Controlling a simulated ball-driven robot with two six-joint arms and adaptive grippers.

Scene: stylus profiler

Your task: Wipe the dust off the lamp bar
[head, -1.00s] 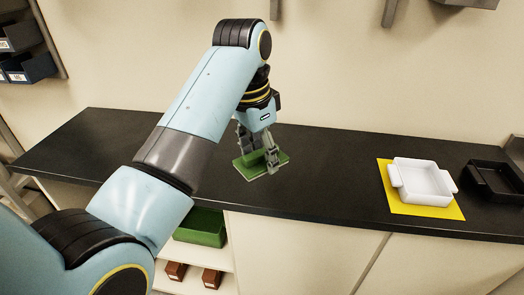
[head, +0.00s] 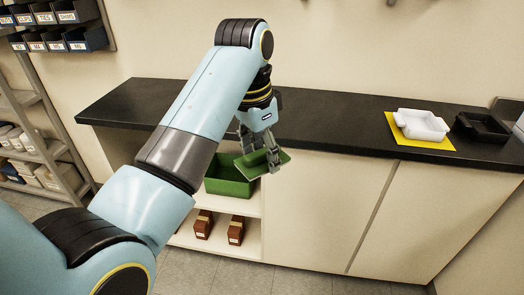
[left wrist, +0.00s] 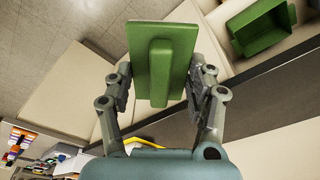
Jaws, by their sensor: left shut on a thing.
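In the head view the pad hangs in front of the bench front. In the left wrist view the same pad (left wrist: 178,60) sits between the two fingers, its ridge (left wrist: 159,72) facing the camera. My left arm hides part of the bench in the head view. I see no lamp bar in either view. My right gripper is not in view.
A dark bench top (head: 340,128) runs along the wall. On its right are a white tray (head: 421,124) on a yellow mat (head: 425,145) and a black tray (head: 482,126). A green bin (head: 228,187) and brown boxes (head: 203,224) sit on shelves below. Shelving (head: 45,130) stands left.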

